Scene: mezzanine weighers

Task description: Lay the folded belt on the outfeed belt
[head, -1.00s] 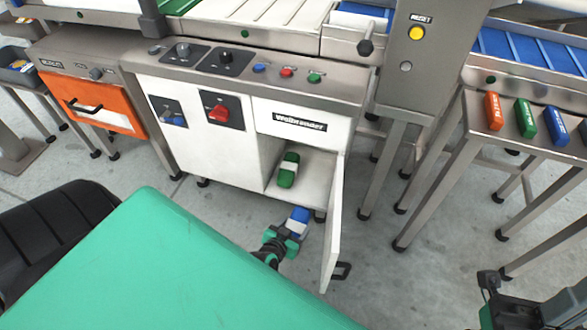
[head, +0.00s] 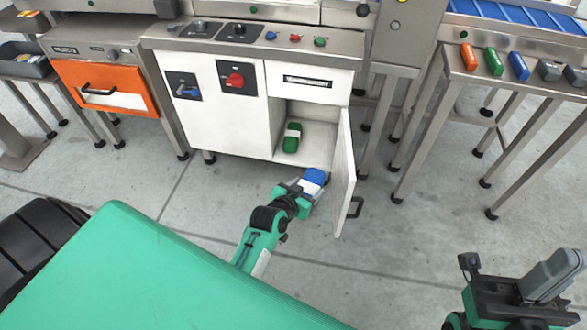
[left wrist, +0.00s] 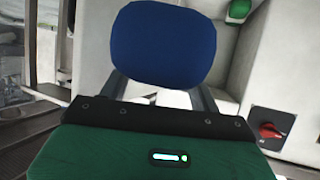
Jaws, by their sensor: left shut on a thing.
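My left gripper (head: 298,195) is shut on the folded belt (head: 313,178), a blue bundle with a white band. It is held low in front of the open cabinet, beside its open door. In the left wrist view the folded belt (left wrist: 163,45) shows as a blue rounded end between the two grey fingers. A blue conveyor belt (head: 520,14), which looks like the outfeed belt, runs at the upper right.
The cabinet door (head: 343,180) stands open to the right of the compartment. A green bundle (head: 292,138) lies inside on the cabinet floor. Orange, green and blue items (head: 493,61) sit on a steel side table (head: 475,78). An orange drawer (head: 105,88) is at left.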

